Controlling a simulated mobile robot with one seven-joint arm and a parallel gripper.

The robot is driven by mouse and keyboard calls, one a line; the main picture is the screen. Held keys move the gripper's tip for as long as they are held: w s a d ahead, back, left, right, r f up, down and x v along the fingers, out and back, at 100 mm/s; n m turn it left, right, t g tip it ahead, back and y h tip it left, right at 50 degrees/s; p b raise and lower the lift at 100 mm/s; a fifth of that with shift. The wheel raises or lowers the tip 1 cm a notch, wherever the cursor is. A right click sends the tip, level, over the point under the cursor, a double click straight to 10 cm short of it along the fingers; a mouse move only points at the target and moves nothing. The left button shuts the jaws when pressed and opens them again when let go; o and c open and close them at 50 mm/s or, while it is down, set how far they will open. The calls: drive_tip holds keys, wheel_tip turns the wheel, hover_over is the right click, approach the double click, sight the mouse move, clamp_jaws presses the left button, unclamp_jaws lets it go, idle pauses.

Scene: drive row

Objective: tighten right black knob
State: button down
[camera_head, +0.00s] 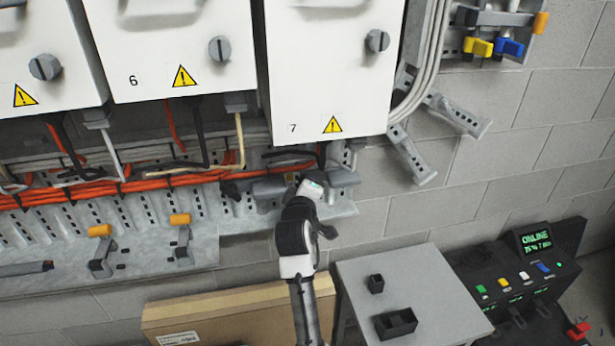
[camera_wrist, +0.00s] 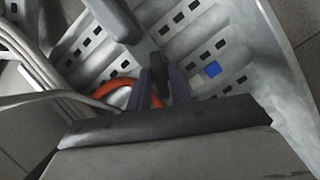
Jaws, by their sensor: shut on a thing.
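My gripper (camera_head: 312,184) reaches up to the cable tray (camera_head: 341,208) just below the white box marked 7 (camera_head: 330,70). In the wrist view its two dark fingers (camera_wrist: 164,84) are shut on the right black knob, next to a grey bar that slants up to the left. The knob is mostly hidden by the fingers, so its shape and how far it is turned do not show. Another black knob (camera_head: 230,190) sits on the tray to the left of my gripper.
Orange cables (camera_head: 150,181) run along the tray close to my gripper. Two yellow-orange knobs on brackets (camera_head: 100,231) (camera_head: 180,220) are further left. A grey table (camera_head: 420,285) with two small black bins and a control console (camera_head: 515,280) stand at lower right. A cardboard box (camera_head: 230,315) lies below.

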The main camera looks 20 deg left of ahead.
drive_tip(key=m+g+p, duration=0.1)
drive_tip(key=m+y+p, duration=0.1)
drive_tip(key=m+p, duration=0.1)
drive_tip(key=shift+w+d+r+g, duration=0.1)
drive_tip(key=shift+r+g, duration=0.1)
drive_tip(key=shift+g, duration=0.2)
drive_tip(key=shift+m, duration=0.3)
drive_tip(key=c, duration=1.5)
unclamp_jaws()
drive_tip(key=shift+o, duration=0.2)
drive_tip(key=b+v, duration=0.2)
drive_tip(key=v, duration=1.1)
drive_tip(key=shift+s+d+b, duration=0.15)
drive_tip(key=shift+s+b, duration=0.2)
drive_tip(key=shift+s, duration=0.05)
drive_tip(key=shift+r, duration=0.15)
